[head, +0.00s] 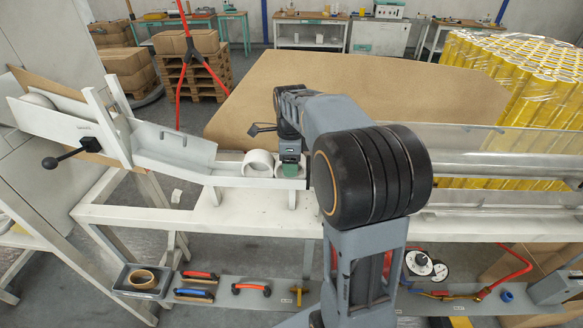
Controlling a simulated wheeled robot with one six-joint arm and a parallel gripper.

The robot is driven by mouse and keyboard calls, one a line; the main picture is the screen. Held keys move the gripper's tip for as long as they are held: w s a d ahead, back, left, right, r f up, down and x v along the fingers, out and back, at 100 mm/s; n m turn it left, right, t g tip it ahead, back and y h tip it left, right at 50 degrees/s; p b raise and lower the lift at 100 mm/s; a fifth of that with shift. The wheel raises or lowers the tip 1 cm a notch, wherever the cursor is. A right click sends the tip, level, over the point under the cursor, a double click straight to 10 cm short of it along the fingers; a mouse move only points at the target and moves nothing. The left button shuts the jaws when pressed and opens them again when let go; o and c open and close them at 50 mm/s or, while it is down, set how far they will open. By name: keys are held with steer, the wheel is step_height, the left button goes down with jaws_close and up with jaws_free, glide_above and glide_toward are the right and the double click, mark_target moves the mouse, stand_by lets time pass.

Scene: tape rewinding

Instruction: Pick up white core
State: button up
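A white core (258,163), a short hollow ring, lies on its side in the white trough on the bench. To its right, a second white core (304,172) shows partly behind my gripper (290,168). My gripper points down at that second core, with a green patch near its tip. My arm comes from the right and hides part of the trough there. The fingers are too small and covered to tell whether they are open or shut on the core. Another white core (40,101) sits in the raised feeder at the left.
A white sloped chute (170,148) leads down to the trough, with a black-knobbed lever (62,158) at left. A large brown board (350,88) stands behind. Yellow wrapped rolls (520,75) stack at right. A lower shelf (225,291) holds tools and a tape roll (142,278).

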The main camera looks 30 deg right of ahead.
steer(key=c, duration=0.4)
